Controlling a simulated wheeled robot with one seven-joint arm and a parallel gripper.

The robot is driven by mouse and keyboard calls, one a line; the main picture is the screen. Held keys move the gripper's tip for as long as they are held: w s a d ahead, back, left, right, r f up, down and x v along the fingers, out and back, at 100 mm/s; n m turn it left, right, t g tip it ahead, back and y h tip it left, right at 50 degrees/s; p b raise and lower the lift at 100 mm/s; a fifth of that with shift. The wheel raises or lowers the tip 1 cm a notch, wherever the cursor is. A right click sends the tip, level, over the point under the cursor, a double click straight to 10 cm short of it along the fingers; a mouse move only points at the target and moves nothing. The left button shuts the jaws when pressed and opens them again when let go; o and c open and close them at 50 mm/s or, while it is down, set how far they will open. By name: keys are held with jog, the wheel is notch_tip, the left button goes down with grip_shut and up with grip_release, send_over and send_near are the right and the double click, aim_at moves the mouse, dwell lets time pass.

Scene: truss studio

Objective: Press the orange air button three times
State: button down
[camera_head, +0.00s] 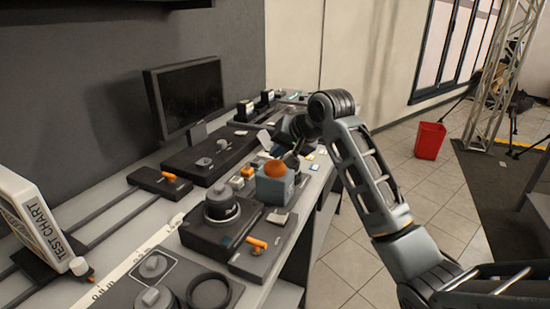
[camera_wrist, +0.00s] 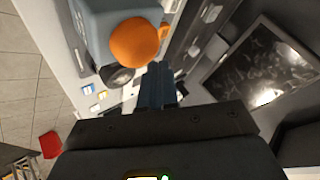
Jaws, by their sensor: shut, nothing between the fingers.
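The orange air button (camera_head: 275,168) is a rounded dome on top of a blue-grey box (camera_head: 272,188) on the workbench. In the wrist view the orange button (camera_wrist: 134,41) and its box (camera_wrist: 100,22) show at the upper left of the fingertips. My gripper (camera_wrist: 160,68) is shut with its dark fingers together and nothing between them. In the head view my gripper (camera_head: 293,157) is close beside the button, on its upper right, partly hidden by the arm. I cannot tell whether the fingertips touch the dome.
The bench holds a black device with a round knob (camera_head: 221,205), an orange-handled lever (camera_head: 256,244), another orange-handled slider (camera_head: 169,177) and a test chart (camera_head: 38,222). A monitor (camera_head: 187,96) stands behind. A red bin (camera_head: 430,140) is on the open tiled floor at right.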

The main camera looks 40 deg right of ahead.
aim_at(279, 163)
jog(key=shift+r, duration=0.25)
notch_tip(279, 163, up, 5)
jog(key=p, duration=0.5)
jog(key=shift+r+p, duration=0.1)
jog(key=shift+p, duration=0.2)
jog(key=shift+d, duration=0.1)
dwell(0.7)
